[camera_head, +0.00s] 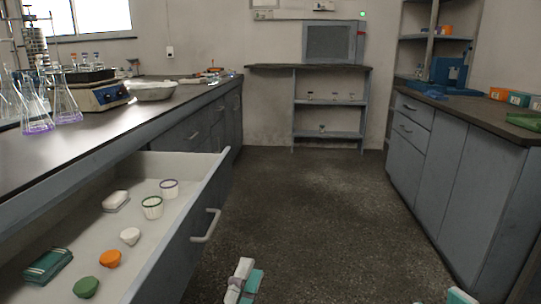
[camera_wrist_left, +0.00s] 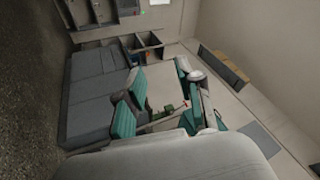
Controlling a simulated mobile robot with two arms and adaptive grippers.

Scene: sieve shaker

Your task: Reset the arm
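My left gripper (camera_head: 245,281) is at the bottom centre of the head view, over the floor and to the right of the open drawer. Its light and teal fingers show there almost end-on. In the left wrist view its teal-padded fingers (camera_wrist_left: 163,105) stand apart with a gap between them, and I see nothing held. My right gripper (camera_head: 458,296) shows only as a small light and teal tip at the bottom edge of the head view. The rest of it is cut off, so its opening cannot be judged.
A drawer (camera_head: 213,195) stands open at the left, holding cups and small items. Glass flasks (camera_head: 66,100) and a bowl (camera_head: 151,90) stand on the left bench. Cabinets (camera_head: 440,170) line the right. The floor (camera_head: 300,200) between is clear.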

